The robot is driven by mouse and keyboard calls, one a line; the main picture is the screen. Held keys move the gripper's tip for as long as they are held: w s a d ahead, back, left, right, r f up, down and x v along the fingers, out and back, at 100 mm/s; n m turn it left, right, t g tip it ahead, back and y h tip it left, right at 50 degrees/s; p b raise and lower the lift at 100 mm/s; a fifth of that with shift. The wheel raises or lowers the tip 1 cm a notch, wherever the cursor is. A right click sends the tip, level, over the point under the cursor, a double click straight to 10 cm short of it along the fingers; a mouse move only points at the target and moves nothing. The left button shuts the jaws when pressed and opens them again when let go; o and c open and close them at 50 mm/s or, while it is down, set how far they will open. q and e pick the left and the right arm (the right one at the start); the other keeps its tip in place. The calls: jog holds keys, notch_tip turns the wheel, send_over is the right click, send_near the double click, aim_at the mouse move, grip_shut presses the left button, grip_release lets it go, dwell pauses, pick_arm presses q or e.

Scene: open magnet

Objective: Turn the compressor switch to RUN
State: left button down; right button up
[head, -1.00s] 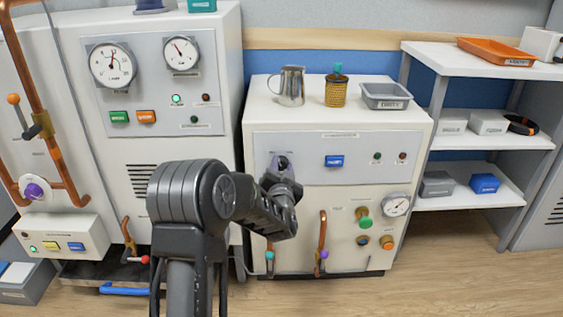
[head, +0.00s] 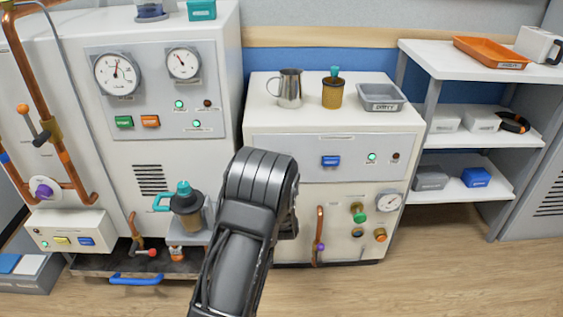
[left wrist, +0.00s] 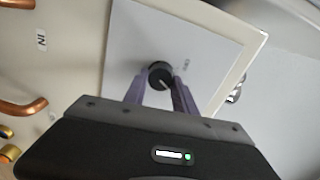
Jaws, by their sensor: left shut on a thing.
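The compressor switch is a round black knob (left wrist: 160,73) with a pale pointer mark, on a grey panel in the left wrist view. My left gripper (left wrist: 162,84) has its two fingers closed on both sides of this knob. In the head view my left arm hides the switch and the gripper. The compressor cabinet (head: 262,110) is white, with a grey panel carrying a blue button (head: 331,161). A green lamp (head: 372,157) on that panel is lit, and the dark red lamp (head: 395,156) beside it is unlit. My right gripper is not in view.
A metal jug (head: 289,90), a brown cup (head: 333,95) and a grey tray (head: 381,106) stand on the cabinet. A teal-lidded vessel (head: 188,215) stands left of my arm. White shelves (head: 455,143) are at right; floor before them is clear.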

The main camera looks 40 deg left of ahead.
pick_arm(q)
jog(key=shift+m+p, duration=0.55)
jog(key=shift+m, duration=0.45)
jog(key=c, duration=1)
grip_release()
jog(key=shift+s+d, duration=0.1)
jog(key=p+v, duration=0.1)
jog(key=v, duration=0.6)
jog(key=shift+s+d+p, duration=0.2)
jog(key=shift+s+p, duration=0.05)
jog(key=shift+p, duration=0.05)
